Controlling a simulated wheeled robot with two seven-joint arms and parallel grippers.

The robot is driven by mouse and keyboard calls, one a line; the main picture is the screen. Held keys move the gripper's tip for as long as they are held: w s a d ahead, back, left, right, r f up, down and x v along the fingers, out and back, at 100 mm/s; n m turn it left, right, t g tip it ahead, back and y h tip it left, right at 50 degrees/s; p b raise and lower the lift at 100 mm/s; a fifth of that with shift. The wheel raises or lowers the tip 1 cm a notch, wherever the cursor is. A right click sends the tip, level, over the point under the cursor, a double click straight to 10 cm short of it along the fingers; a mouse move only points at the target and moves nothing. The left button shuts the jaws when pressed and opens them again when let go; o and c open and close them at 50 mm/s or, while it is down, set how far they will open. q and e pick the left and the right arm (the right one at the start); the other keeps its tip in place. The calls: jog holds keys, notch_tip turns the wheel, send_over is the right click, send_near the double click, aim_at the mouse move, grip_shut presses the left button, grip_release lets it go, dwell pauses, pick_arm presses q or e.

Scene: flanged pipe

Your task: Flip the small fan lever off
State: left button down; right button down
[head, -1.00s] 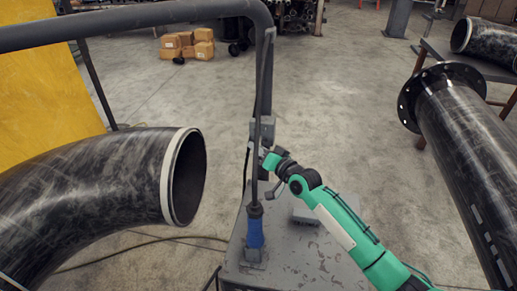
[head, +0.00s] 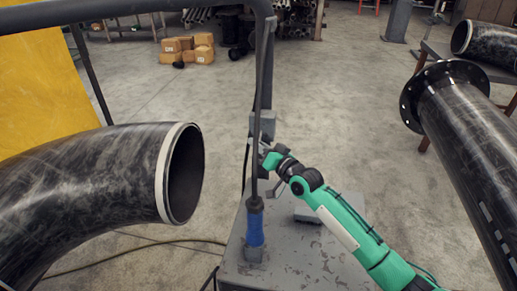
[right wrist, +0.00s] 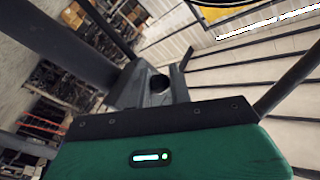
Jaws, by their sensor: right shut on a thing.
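A small grey box (head: 266,124) is fixed to the dark upright post above the grey pedestal (head: 290,268). My right gripper (head: 262,150), on the green arm, is at this box, just below its front. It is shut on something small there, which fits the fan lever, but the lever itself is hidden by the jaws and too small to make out. In the right wrist view, a grey housing with a dark round part (right wrist: 160,83) lies just beyond the green gripper body. The fingertips are hidden in that view. My left gripper is not in view.
A black pipe elbow (head: 90,185) fills the left, and a flanged pipe (head: 470,140) the right. A grey bent tube (head: 150,10) crosses the top. A blue-sleeved fitting (head: 254,225) stands on the pedestal. Cardboard boxes (head: 188,48) lie far off on open floor.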

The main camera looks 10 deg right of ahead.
jog(key=c, duration=1.3)
grip_release()
jog(key=shift+s+d+f, duration=0.15)
jog(key=shift+s+d, duration=0.1)
jog(key=shift+s, duration=0.15)
jog(key=shift+b+v, duration=2)
jog(key=shift+v, duration=4.45)
